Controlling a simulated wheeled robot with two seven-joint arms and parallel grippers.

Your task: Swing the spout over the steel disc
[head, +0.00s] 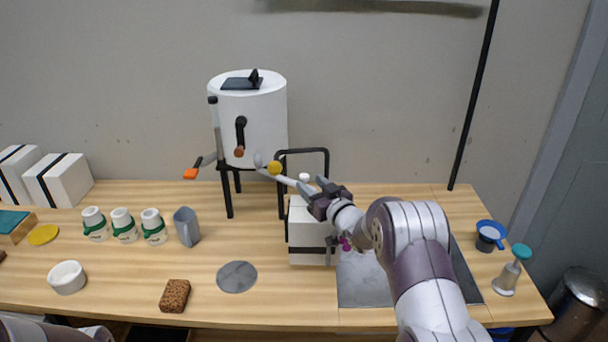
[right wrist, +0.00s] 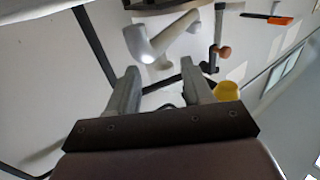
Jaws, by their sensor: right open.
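The white tank (head: 248,115) stands on black legs at the back of the wooden table. A pale spout pipe (head: 291,181) reaches from its front toward the right, with a yellow piece (head: 274,168) by it. The steel disc (head: 237,277) lies flat on the table, in front and to the left of the spout's end. My right gripper (head: 312,191) is at the spout's outer end. In the right wrist view its fingers (right wrist: 160,88) are apart, with the pale bent pipe (right wrist: 158,42) just beyond the tips. Contact cannot be told. My left gripper is out of view.
A white box (head: 308,235) and a black frame stand under my right gripper. A grey pitcher (head: 187,227), several green-banded cups (head: 124,226), a sponge (head: 174,296) and a white bowl (head: 67,277) are left. A grey sheet (head: 362,285) lies right. The table around the disc is clear.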

